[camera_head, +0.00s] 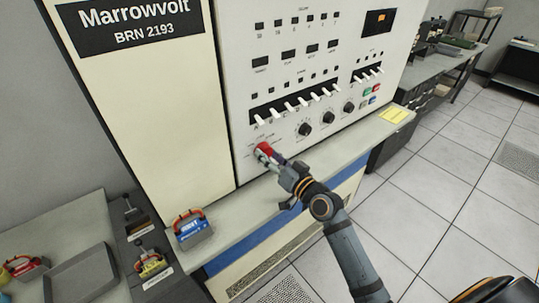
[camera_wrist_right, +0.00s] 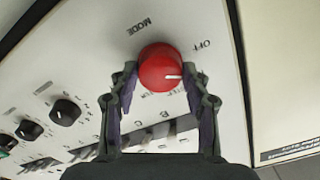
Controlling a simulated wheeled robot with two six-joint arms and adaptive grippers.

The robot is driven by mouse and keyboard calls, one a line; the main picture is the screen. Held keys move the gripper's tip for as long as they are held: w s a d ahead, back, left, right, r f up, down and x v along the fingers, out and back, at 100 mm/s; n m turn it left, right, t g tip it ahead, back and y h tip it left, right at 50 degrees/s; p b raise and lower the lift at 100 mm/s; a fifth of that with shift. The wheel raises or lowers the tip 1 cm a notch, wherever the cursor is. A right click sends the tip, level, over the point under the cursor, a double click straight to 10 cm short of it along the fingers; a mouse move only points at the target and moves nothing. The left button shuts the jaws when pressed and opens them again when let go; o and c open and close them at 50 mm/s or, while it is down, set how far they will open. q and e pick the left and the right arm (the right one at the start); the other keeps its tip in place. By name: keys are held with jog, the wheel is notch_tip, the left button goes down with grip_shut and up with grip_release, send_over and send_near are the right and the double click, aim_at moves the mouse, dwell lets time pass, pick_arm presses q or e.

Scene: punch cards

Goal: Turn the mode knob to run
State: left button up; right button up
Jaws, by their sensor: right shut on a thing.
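The mode knob (camera_head: 263,149) is a red round knob at the lower left of the cream control panel (camera_head: 240,90). In the right wrist view the knob (camera_wrist_right: 160,67) sits between the two fingers of my right gripper (camera_wrist_right: 162,82), which is shut on it. The knob's white pointer line points right in that view. The word MODE and the word OFF are printed beside the knob; smaller lettering below it is partly hidden and hard to read. In the head view my right gripper (camera_head: 274,160) reaches the knob from the lower right. My left gripper is out of view.
A row of white toggle switches (camera_head: 295,103) lies above the knob. Several black knobs (camera_head: 329,117) are to its right.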

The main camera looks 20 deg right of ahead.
jog(key=shift+m+p, duration=0.35)
jog(key=shift+m, duration=1.15)
jog(key=o, duration=1.2)
jog(key=shift+c, duration=0.2)
jog(key=v, duration=0.7)
jog(key=shift+s, duration=0.2)
